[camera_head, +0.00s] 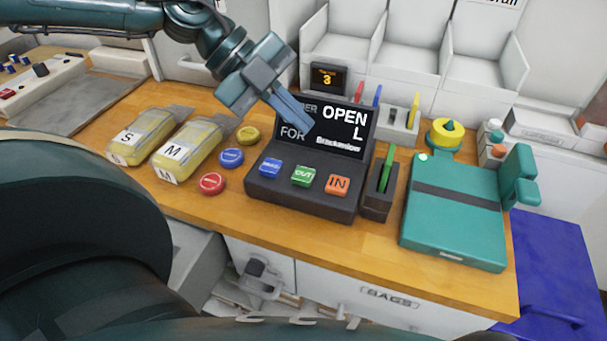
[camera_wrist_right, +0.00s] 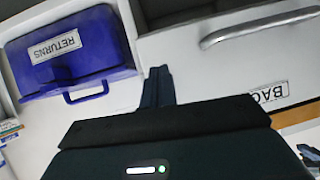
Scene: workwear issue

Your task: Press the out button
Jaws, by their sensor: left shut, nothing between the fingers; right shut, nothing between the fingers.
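The green OUT button (camera_head: 304,176) sits on the front of a black console (camera_head: 300,199), between a blue button (camera_head: 270,168) and an orange IN button (camera_head: 337,185). The console's screen (camera_head: 340,146) reads OPEN, L and FOR, with part of it hidden by my gripper. My left gripper (camera_head: 304,122) is shut and empty, in front of the screen and above the buttons, apart from the OUT button. My right gripper (camera_wrist_right: 158,84) shows in the right wrist view, shut and empty, near a drawer front and away from the console.
Yellow packs marked S (camera_head: 143,136) and M (camera_head: 187,149) lie left of the console, beside loose round red (camera_head: 212,184), blue and yellow discs. A pen holder (camera_head: 380,195) and a teal device (camera_head: 455,208) stand right. A blue RETURNS bin (camera_wrist_right: 65,60) shows in the right wrist view.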

